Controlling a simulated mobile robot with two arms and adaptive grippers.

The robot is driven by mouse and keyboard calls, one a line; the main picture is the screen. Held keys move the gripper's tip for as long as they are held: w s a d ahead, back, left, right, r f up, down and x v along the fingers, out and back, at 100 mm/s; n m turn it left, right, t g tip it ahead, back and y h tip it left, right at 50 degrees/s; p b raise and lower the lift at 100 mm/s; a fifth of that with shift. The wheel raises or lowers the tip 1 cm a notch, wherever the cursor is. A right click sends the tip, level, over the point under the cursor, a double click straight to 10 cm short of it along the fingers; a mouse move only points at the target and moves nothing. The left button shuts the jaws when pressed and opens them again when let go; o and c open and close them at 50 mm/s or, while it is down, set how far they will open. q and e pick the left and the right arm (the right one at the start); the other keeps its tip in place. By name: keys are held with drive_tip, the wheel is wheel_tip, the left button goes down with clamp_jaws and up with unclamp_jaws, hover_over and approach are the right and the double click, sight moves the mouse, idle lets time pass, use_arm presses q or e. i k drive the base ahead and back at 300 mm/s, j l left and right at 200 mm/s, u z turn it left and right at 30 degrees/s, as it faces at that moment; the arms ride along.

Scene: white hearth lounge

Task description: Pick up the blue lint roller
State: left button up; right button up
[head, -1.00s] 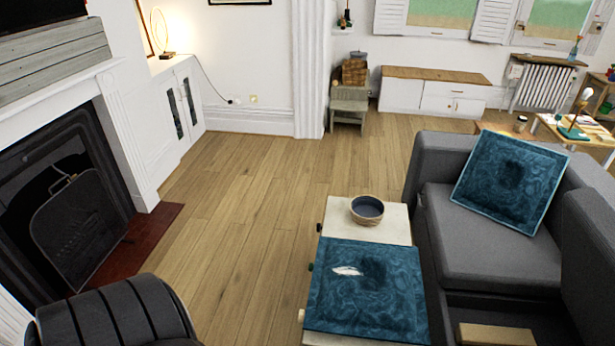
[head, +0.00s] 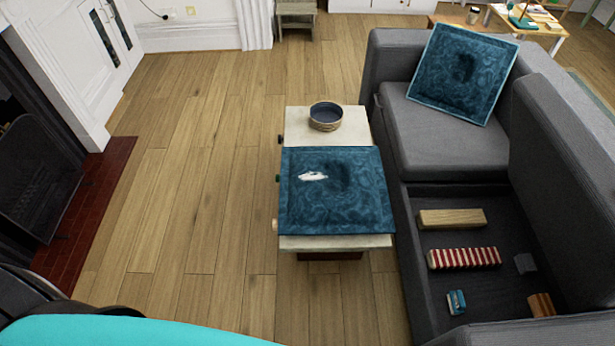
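No object is clearly recognisable as the blue lint roller. A small blue object (head: 456,302) with a pale part lies in the open sofa section at the lower right; it is too small to identify for certain. A blue patterned cushion (head: 350,205) lies flat on the narrow pale table (head: 295,125), with a white patch or object (head: 313,176) on it. Small knob-like ends stick out at the table's left side, one of them greenish (head: 278,179); what they belong to is hidden. Neither of my grippers is in view.
The grey sofa (head: 445,135) stands right of the table and holds another blue cushion (head: 465,72). A red-striped block (head: 464,258) and a wooden block (head: 452,219) lie near the small blue object. A round bowl (head: 326,116) stands on the table. The wooden floor left is clear.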

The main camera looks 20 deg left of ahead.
sight(456, 304)
drive_tip(key=z, duration=1.3)
drive_tip(key=k+j+z, duration=0.15)
drive_tip(key=j+z, duration=0.15)
drive_tip(key=j, duration=0.15)
